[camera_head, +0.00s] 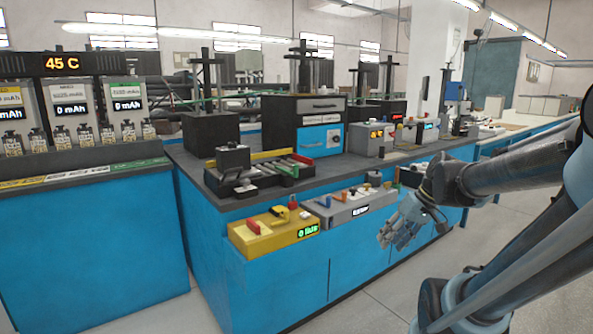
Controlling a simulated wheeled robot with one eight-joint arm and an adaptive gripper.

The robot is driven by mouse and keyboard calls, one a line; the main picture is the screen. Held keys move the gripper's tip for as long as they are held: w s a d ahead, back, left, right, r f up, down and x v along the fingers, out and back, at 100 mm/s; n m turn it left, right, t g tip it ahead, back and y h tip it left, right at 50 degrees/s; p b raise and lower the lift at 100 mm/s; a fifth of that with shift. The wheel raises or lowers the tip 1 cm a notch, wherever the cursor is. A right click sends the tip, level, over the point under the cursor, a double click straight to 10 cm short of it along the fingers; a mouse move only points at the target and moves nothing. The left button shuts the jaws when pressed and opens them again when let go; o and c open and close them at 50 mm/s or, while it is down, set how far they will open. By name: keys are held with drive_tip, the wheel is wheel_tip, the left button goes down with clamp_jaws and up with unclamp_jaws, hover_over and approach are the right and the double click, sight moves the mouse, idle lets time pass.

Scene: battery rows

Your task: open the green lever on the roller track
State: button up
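The roller track (262,182) is a dark, low frame with grey rollers near the front left corner of the blue bench. A yellow bar, red parts and a small green part (291,171) show along it. The green part is too small for me to tell whether it is the lever or how it is set. My gripper (398,232) is in front of the bench, to the right of the track and lower in the picture, well apart from it. Its fingers point down and left, and nothing is visible between them. Their opening is unclear.
A yellow box (272,232) with a red handle and a grey box (350,205) with knobs project from the bench front below the track. A black press (302,125) with a blue panel stands behind it. Battery testers (70,115) stand left. Floor is free at front.

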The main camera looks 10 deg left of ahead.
drive_tip(key=w+a+r+n+g+y, duration=0.1)
drive_tip(key=w+a+r+n+y, duration=0.55)
drive_tip(key=w+a, duration=0.5)
drive_tip(key=n+g+y, duration=0.2)
drive_tip(key=n+y, duration=0.5)
approach(296, 174)
drive_tip(key=w+d+r, duration=0.2)
drive_tip(key=d+r, duration=0.1)
drive_tip(key=d, duration=0.4)
drive_tip(key=shift+h, duration=0.25)
drive_tip(key=a, duration=0.5)
drive_tip(key=s+a, duration=0.1)
drive_tip(key=a, duration=1.1)
drive_tip(key=shift+s+a, duration=0.2)
drive_tip(key=shift+s, duration=0.2)
drive_tip(key=shift+c, duration=0.4)
